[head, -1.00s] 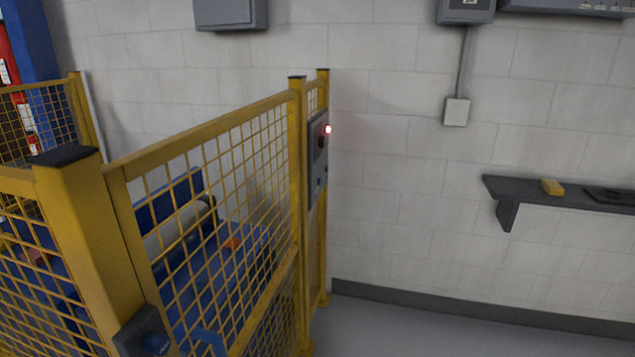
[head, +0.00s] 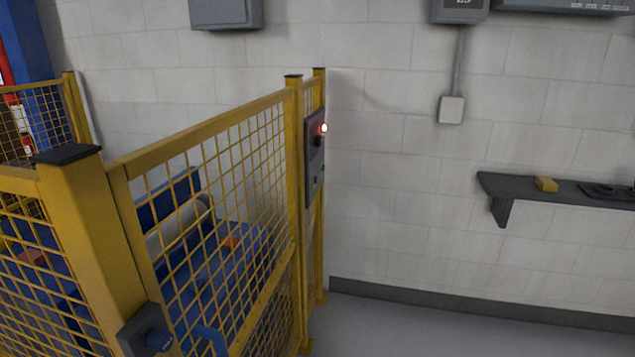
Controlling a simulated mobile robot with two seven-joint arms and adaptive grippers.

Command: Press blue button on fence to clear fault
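A grey control panel (head: 314,158) is mounted on the yellow fence (head: 200,132) near its far post, seen at a steep angle. A small lamp (head: 324,128) at its upper edge glows whitish-red. A dark knob sits just below the lamp. Small controls lower on the panel are too small to tell apart surely; one looks bluish. Neither of my grippers is in view.
Behind the mesh stands a blue machine with a pale roller (head: 178,232) and an orange block. A dark wall shelf (head: 560,190) with a yellow block (head: 546,184) is at the right. Grey floor (head: 420,325) right of the fence is clear up to the wall.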

